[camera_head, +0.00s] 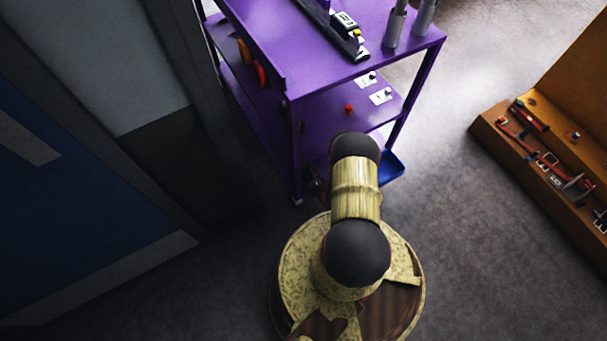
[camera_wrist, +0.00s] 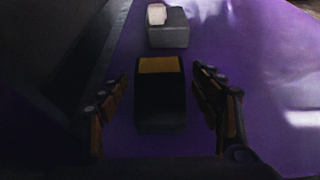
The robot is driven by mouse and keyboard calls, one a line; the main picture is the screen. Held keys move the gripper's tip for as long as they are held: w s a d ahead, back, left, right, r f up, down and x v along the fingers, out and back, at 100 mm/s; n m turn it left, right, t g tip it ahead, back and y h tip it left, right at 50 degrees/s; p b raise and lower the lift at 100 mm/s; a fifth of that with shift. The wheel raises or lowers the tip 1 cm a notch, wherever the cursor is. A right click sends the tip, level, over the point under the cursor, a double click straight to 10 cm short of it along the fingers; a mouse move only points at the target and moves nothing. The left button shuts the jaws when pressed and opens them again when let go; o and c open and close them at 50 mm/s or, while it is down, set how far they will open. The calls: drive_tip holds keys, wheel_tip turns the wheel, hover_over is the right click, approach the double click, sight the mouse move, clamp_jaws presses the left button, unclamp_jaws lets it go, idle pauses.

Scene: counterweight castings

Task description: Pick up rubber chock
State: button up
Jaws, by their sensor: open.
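A black block with an orange-brown top face (camera_wrist: 160,105), which may be the rubber chock, sits on a purple surface in the wrist view. My gripper (camera_wrist: 160,78) is open, with one finger to the left and one to the right of this block. Gaps show between the block and both fingers, and nothing is held. In the head view my arm reaches down beside the purple cart (camera_head: 310,78); my gripper is hidden there, and I cannot make out the chock.
The cart's top holds a device (camera_head: 345,25) and grey cylinders (camera_head: 395,25). White cards and a red item (camera_head: 348,108) lie on its lower shelf. An open brown case (camera_head: 490,125) with tools stands right.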

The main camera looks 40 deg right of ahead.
drive_tip(key=shift+w, duration=0.15)
drive_tip(key=shift+c, duration=1.1)
drive_tip(key=c, duration=1.1)
drive_tip(key=shift+c, duration=0.7)
